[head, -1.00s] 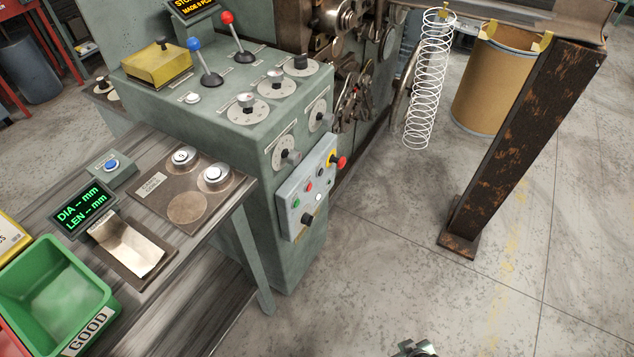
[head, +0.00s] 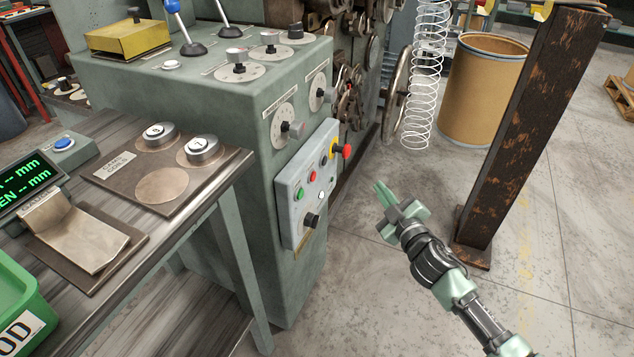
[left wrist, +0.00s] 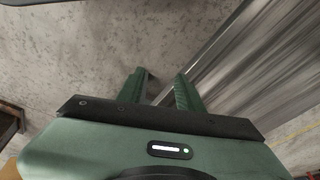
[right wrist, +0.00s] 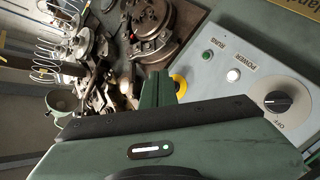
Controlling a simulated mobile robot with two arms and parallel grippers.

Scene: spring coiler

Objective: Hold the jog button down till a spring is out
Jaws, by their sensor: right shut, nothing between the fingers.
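The grey control panel (head: 292,205) is on the front of the green machine cabinet. It carries a green button (head: 299,195), a red button (head: 312,177), a small dark button (head: 323,160), a white round part (head: 321,195) and a black knob (head: 311,220). I cannot read which is the jog button. My right gripper (head: 381,190) is shut and empty, right of the panel and apart from it. The right wrist view shows the panel (right wrist: 245,55) beyond my shut fingers (right wrist: 158,90). My left gripper (left wrist: 162,80) is open and empty, seen only in the left wrist view.
A red stop knob (head: 346,152) sticks out at the panel's right edge. A rusty post (head: 520,130) rises right of my right arm.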

